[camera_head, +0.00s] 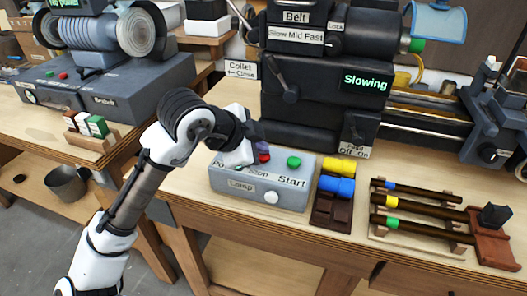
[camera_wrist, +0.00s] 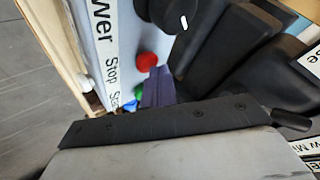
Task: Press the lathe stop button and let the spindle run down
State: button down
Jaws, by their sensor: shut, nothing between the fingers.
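The grey control box (camera_head: 228,185) on the bench carries a red stop button (camera_head: 265,158) and a green start button (camera_head: 294,162). My gripper (camera_head: 262,148) is shut and empty, its purplish fingers right at the red button. In the wrist view the fingers (camera_wrist: 158,88) lie beside the red button (camera_wrist: 147,62), partly in front of the green one (camera_wrist: 139,93). I cannot tell whether they touch the red button. The lathe (camera_head: 308,98) stands behind the box, and its display (camera_head: 366,83) reads "Slowing" in green.
A white knob (camera_head: 271,197) sits on the box front. Yellow and blue pieces (camera_head: 337,187) in a dark holder stand to its right, then a rack of dark rods (camera_head: 425,220). At left are a grey machine (camera_head: 130,90) and small coloured blocks (camera_head: 90,124).

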jog(key=shift+r+p, duration=0.5)
jog(key=shift+r, duration=0.45)
notch_tip(320, 180, up, 5)
jog(key=p, duration=0.4)
dwell(0.4)
